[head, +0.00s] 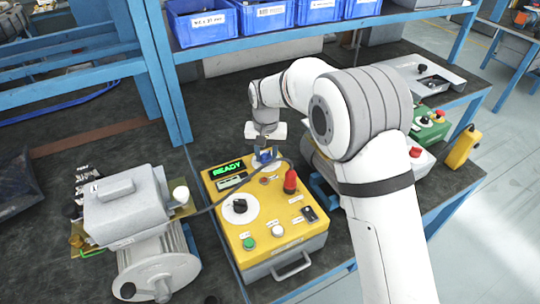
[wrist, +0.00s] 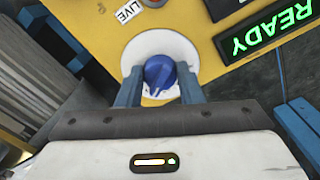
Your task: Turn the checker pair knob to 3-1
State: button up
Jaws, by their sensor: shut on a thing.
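The yellow checker box (head: 262,232) stands on the dark bench with a green display (head: 227,168) reading READY. My gripper (head: 265,156) reaches down over the back right corner of the box. In the wrist view, its blue fingers (wrist: 160,80) are shut on a blue knob (wrist: 159,70) on a white round plate (wrist: 136,51), one finger on each side. The knob's pointer and any position marks are hidden or too small to read. A second, black knob (head: 240,206) sits on a larger white dial (head: 232,219), clear of my gripper.
The box also carries a red plunger-like part (head: 290,182), a green button (head: 249,243) and a black switch (head: 309,214). A grey motor (head: 155,262) stands left, with a cable running to the box. Blue bins (head: 201,22) line the shelf behind. A white box with a red button stands right.

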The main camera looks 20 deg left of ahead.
aim_at(266, 154)
jog(key=shift+w+a+r, duration=0.15)
jog(key=shift+r, duration=0.05)
dwell(0.3)
jog(key=o, duration=1)
jog(key=shift+f, duration=0.15)
notch_tip(266, 154, up, 8)
jog(key=shift+f+b, duration=0.1)
jog(key=shift+b, duration=0.2)
